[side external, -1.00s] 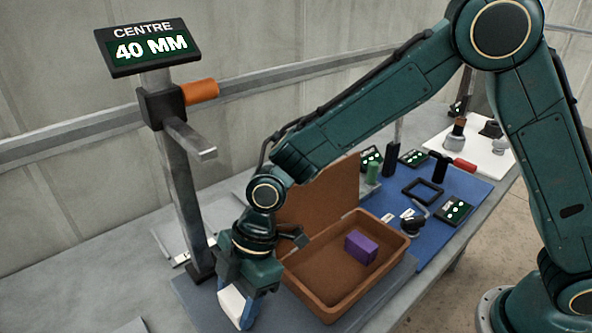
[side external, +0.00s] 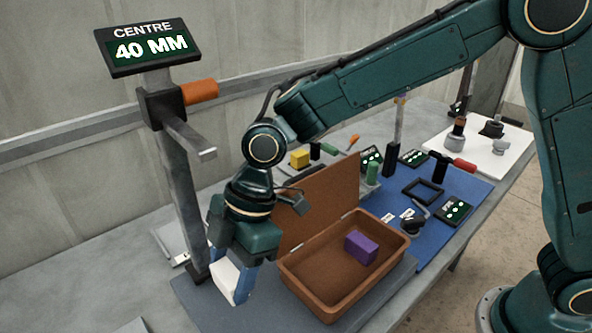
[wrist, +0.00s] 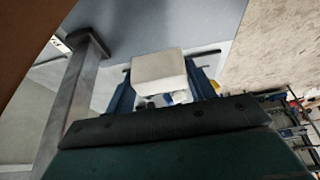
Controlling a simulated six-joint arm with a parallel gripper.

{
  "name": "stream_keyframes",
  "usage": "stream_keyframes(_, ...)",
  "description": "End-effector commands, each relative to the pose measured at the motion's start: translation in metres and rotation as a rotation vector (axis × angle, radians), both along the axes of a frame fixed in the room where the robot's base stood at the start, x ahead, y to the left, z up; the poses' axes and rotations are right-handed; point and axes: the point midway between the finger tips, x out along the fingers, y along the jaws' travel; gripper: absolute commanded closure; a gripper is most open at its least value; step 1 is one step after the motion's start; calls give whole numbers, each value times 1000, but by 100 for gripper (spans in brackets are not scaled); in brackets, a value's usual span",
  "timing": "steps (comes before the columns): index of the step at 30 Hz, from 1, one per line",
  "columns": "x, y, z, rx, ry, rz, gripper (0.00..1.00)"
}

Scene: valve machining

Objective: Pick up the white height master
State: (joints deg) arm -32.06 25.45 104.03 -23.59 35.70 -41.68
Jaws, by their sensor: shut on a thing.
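The white height master is a white block (side external: 226,279) held between the blue fingers of my gripper (side external: 234,286). My gripper is shut on it, left of the brown box and above the grey-blue mat. In the wrist view the white block (wrist: 159,70) sits between the two blue fingertips (wrist: 160,88). One finger partly covers the block in the side view. It looks tilted there, and I cannot tell exactly how high it is above the mat.
The height gauge post (side external: 178,190) with its "CENTRE 40 MM" sign (side external: 148,45) and jutting arm stands close behind my gripper. The open brown box (side external: 322,306) holds a purple block (side external: 361,247). A blue mat (side external: 440,232) with several small tools lies to the right.

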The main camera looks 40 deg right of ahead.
Motion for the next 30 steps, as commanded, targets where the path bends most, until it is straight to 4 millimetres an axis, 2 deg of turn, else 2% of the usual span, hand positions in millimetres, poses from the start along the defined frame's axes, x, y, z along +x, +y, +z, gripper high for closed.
stream_keyframes(3, 1, 0, 16, 2, -4, -2, 78)
stream_keyframes(9, 0, 0, 28, 0, 0, -1, 78)
stream_keyframes(30, -1, -1, 30, 0, 0, 18, 78)
